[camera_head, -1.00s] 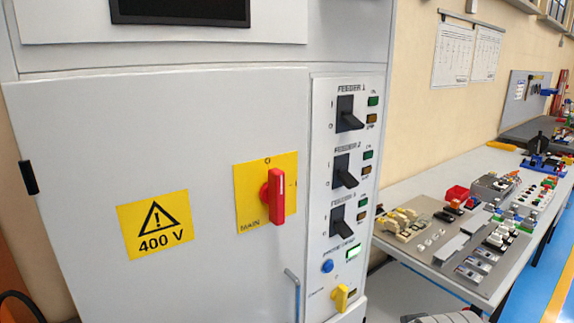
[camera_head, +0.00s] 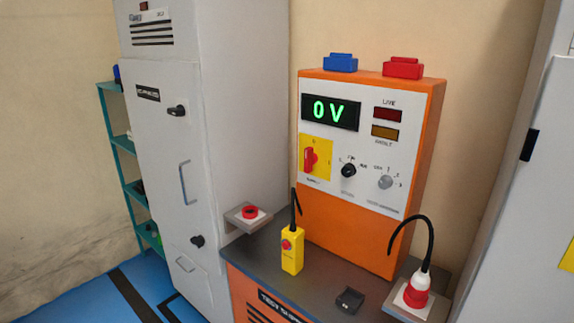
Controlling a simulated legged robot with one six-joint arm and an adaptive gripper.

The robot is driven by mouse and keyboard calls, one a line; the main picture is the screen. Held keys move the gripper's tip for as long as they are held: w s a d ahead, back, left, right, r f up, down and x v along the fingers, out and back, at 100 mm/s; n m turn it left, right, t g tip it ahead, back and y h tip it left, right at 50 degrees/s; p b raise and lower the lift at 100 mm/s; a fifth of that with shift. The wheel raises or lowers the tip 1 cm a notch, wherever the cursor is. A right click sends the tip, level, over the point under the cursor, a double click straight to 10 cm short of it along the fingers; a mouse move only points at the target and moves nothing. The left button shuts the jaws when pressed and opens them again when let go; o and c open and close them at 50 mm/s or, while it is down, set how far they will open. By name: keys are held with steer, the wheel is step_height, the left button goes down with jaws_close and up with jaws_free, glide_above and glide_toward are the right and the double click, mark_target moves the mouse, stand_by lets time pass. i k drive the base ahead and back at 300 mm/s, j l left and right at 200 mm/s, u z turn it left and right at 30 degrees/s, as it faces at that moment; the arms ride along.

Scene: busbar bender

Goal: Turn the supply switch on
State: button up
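An orange test supply unit (camera_head: 365,150) with a white front panel stands on a dark-topped bench. Its green display (camera_head: 330,111) reads 0 V. A red rotary switch (camera_head: 310,159) on a yellow plate sits at the panel's lower left; its handle looks upright, but its label is too small to read. A black knob (camera_head: 348,170) and a grey knob (camera_head: 385,182) are to its right. The red LIVE lamp (camera_head: 387,114) and the amber lamp below it look dark. My gripper is not in view.
A yellow pendant control (camera_head: 291,250) stands on the bench top (camera_head: 275,258), with a red emergency button box (camera_head: 248,214) to its left. A red-and-white plug (camera_head: 417,292) with a black cable is at right. Blue floor (camera_head: 90,293) is free at lower left.

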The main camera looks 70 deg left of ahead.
mark_target(310, 159)
steer(key=u, duration=2.4)
steer(key=i+j, duration=0.25)
steer(key=i, duration=0.25)
steer(key=i+j, duration=0.25)
steer(key=i, duration=0.3)
steer(key=j+u, duration=0.05)
